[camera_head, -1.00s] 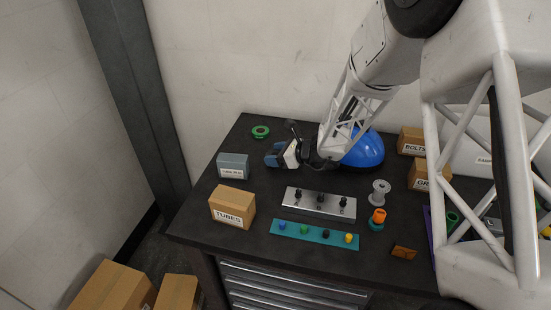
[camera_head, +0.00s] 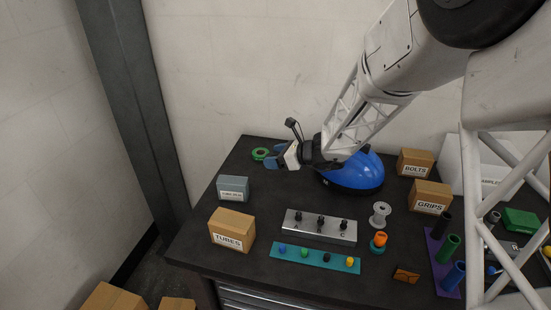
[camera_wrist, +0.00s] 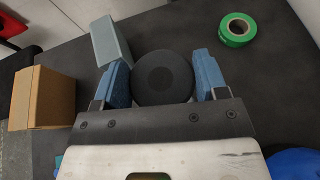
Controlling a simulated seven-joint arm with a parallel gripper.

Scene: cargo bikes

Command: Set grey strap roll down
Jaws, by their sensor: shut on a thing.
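The grey strap roll (camera_wrist: 162,77) is a dark round disc in the wrist view, held between the two blue fingers of my gripper (camera_wrist: 163,82). In the head view my gripper (camera_head: 275,160) is over the back left of the black workbench, just right of the green tape roll and behind the grey-blue box. The strap roll is not clearly visible there, hidden by the fingers. I cannot tell how far it is above the bench top.
The green tape roll (camera_head: 260,154), grey-blue box (camera_head: 233,188) and TUBES box (camera_head: 232,230) are at the left. A blue helmet (camera_head: 352,174) sits under my arm. Bare bench top (camera_head: 275,198) lies between the grey-blue box and the helmet.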

